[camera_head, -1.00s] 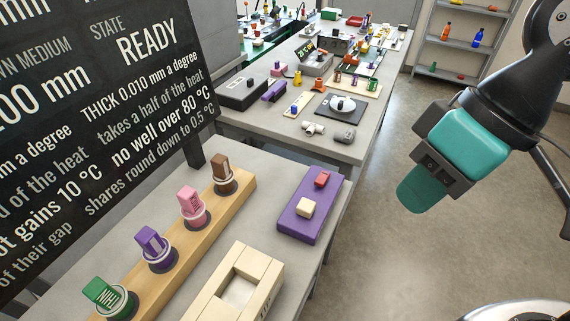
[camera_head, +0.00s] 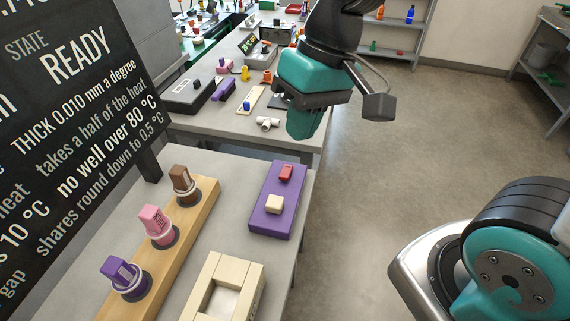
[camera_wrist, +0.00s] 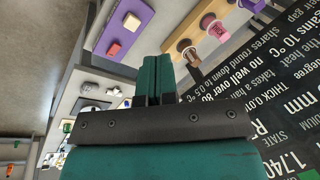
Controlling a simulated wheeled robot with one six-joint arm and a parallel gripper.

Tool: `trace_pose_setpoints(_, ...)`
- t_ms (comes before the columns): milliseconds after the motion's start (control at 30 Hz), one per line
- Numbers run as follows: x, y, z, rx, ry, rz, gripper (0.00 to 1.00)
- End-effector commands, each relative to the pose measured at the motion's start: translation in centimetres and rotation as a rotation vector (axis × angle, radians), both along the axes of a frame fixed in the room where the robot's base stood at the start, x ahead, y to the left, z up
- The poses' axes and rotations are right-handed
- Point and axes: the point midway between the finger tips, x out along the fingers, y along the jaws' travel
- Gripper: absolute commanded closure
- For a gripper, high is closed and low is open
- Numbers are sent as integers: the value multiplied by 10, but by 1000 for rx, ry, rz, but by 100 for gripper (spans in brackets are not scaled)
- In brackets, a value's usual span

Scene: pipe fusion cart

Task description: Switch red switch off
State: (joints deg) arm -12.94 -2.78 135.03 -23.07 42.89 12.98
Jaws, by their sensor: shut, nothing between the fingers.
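The red switch (camera_head: 286,173) sits at the far end of a purple box (camera_head: 270,222), with a cream switch (camera_head: 274,204) nearer on the same box. The red switch also shows in the wrist view (camera_wrist: 113,50), as does the purple box (camera_wrist: 125,28). Its on or off position is too small to tell. My gripper (camera_head: 303,128) is above and beyond the box, apart from it, over the gap by the farther table. In the wrist view its two teal fingers (camera_wrist: 156,62) lie together with nothing between them.
A wooden rack (camera_head: 200,205) with several colored plugs stands left of the box. A cream frame (camera_head: 224,290) lies in front. A large black sign (camera_head: 70,130) stands at the left. The farther table (camera_head: 215,110) holds many small objects. Open floor lies right.

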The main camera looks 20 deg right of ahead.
Motion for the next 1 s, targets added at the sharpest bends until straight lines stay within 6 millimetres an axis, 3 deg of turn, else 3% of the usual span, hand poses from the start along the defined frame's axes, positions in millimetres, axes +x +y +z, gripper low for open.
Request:
trace_pose_setpoints(33, 29, -4, -8, -29, 49, -102, 100)
trace_pose_setpoints(200, 112, -23, -51, -125, 177, -452, 100)
trace_pose_setpoints(400, 168, -47, -106, -213, 273, -755, 100)
trace_pose_setpoints(600, 186, -57, -131, -248, 304, -874, 100)
trace_pose_setpoints(1000, 186, -57, -134, -250, 307, -879, 100)
